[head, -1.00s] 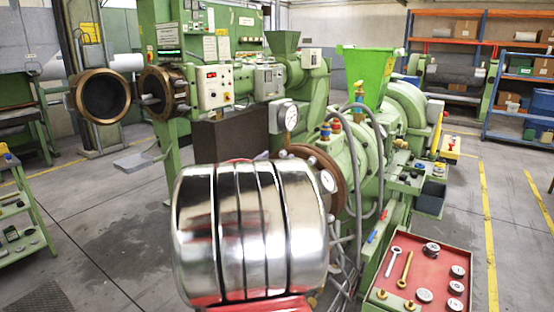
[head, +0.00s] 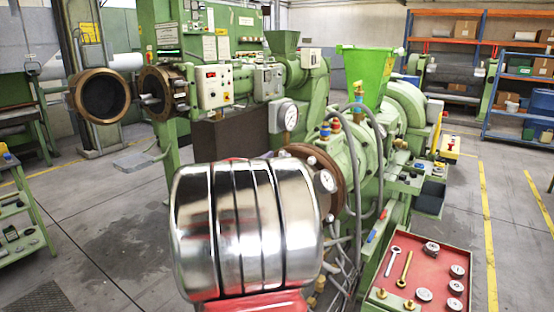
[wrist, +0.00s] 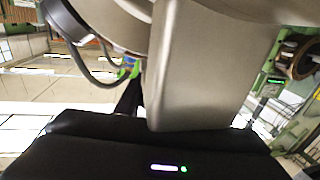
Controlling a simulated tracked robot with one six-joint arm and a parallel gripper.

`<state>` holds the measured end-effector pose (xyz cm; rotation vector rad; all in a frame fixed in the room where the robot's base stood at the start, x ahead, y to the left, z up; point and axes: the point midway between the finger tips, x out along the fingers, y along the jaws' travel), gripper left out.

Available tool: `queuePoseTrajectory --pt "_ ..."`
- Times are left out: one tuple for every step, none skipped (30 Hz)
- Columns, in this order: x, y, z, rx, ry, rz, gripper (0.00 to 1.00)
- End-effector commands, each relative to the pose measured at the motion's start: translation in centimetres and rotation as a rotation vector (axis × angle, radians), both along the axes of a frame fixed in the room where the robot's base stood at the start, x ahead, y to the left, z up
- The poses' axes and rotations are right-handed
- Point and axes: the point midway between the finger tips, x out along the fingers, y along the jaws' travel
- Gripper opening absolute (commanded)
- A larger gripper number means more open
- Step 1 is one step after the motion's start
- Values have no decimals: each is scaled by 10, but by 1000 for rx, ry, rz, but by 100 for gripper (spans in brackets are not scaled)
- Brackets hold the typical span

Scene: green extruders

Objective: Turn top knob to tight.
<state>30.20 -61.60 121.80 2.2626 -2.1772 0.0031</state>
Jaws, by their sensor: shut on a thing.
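The green extruder (head: 357,150) stands in the middle of the head view, with a brown round flange at its front. Blue and brass fittings (head: 330,128) stand on top of it. A round dial gauge (head: 290,116) stands up at the flange, and a smaller one sits lower right. My chrome arm link covers the lower middle of the head view and hides my gripper there. In the wrist view my gripper's dark body (wrist: 150,155) fills the bottom, behind a large grey metal block (wrist: 200,70). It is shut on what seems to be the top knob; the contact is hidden.
A red tray (head: 432,262) with wrenches and several round parts stands at the lower right. Grey hoses (head: 345,270) hang beside the extruder. Control boxes (head: 215,88) and an open brown ring (head: 102,96) are at the left.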

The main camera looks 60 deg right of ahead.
Motion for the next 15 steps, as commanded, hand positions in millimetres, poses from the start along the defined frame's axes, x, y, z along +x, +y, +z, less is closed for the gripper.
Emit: queuePoseTrajectory --pt "0 0 1 -3 -2 -19 13" --pt "0 -1 1 -2 -2 -31 13" --pt "-1 -1 1 -3 -2 -49 13" --pt "-2 -1 2 -3 -2 -61 13" --pt "-2 0 2 -3 -2 -74 13" --pt "-3 0 2 -3 -2 -93 13" --pt "-3 0 1 -2 -2 -107 13" --pt "-4 -1 1 -3 -2 -122 13" --pt "-5 -1 2 -3 -1 -141 13" --pt "-6 -1 2 -3 -4 -156 13" --pt "-6 0 2 -3 -3 -167 13" --pt "-7 0 2 -2 -2 -183 13" --pt "-7 0 2 -2 -2 -192 13" --pt "-8 0 1 -1 -3 -199 13" --pt "-8 0 1 0 -2 -207 13"
